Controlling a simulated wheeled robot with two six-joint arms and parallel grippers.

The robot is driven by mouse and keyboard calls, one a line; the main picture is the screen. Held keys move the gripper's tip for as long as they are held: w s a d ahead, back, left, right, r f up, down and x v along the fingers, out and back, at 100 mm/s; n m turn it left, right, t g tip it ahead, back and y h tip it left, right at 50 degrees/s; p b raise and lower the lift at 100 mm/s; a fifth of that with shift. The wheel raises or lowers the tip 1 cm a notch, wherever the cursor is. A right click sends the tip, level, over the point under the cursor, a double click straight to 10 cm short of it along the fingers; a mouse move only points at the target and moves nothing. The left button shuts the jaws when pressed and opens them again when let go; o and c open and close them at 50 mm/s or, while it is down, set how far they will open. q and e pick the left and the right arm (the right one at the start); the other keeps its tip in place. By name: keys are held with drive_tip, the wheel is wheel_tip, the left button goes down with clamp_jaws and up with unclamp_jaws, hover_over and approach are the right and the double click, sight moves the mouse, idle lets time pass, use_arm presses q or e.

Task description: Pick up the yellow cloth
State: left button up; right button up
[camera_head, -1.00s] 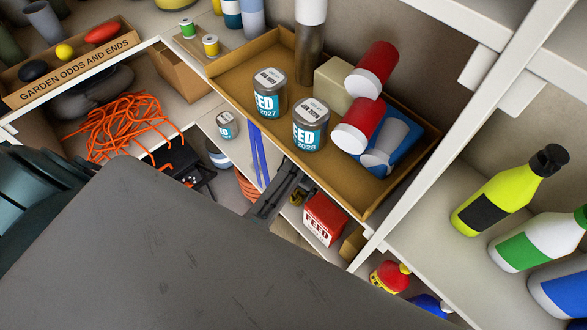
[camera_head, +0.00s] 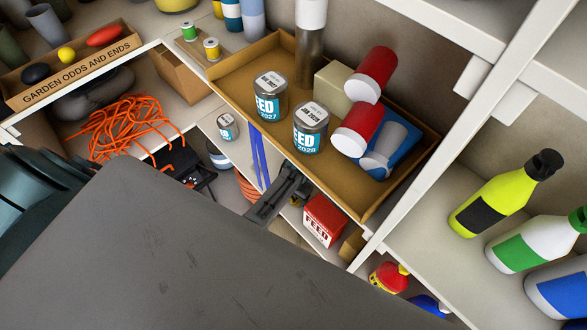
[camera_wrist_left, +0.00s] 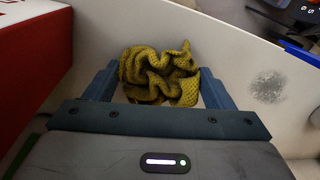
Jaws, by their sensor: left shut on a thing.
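The yellow cloth (camera_wrist_left: 160,72) is a crumpled, textured bundle in the left wrist view. It sits between the two blue-grey fingers of my left gripper (camera_wrist_left: 157,88), which is shut on it. A pale surface lies behind the cloth. In the head view my left gripper (camera_head: 283,186) is the dark shape below the wooden tray, left of the red feed box. Only a small yellowish patch shows beside it there, and the cloth is mostly hidden. My right gripper is in neither view.
A red feed box (camera_head: 324,221) stands close to the right of the gripper. A blue strip (camera_head: 260,160) and orange cord (camera_head: 122,128) lie to the left. Bottles (camera_head: 490,205) stand on the right shelf.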

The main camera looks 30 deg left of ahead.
use_arm(q)
drive_tip(key=shift+r, duration=0.1)
wheel_tip(320, 180, up, 9)
drive_tip(key=shift+f+b, duration=0.1)
drive_tip(key=shift+b, duration=0.85)
wheel_tip(320, 180, down, 4)
drive_tip(key=b, duration=0.4)
wheel_tip(320, 180, up, 5)
drive_tip(key=p, duration=0.4)
wheel_tip(320, 180, down, 5)
drive_tip(key=shift+f+p, duration=0.15)
drive_tip(key=shift+p, duration=0.15)
drive_tip(key=shift+f, duration=2.25)
drive_tip(key=o, duration=1)
drive_tip(key=shift+f, duration=0.1)
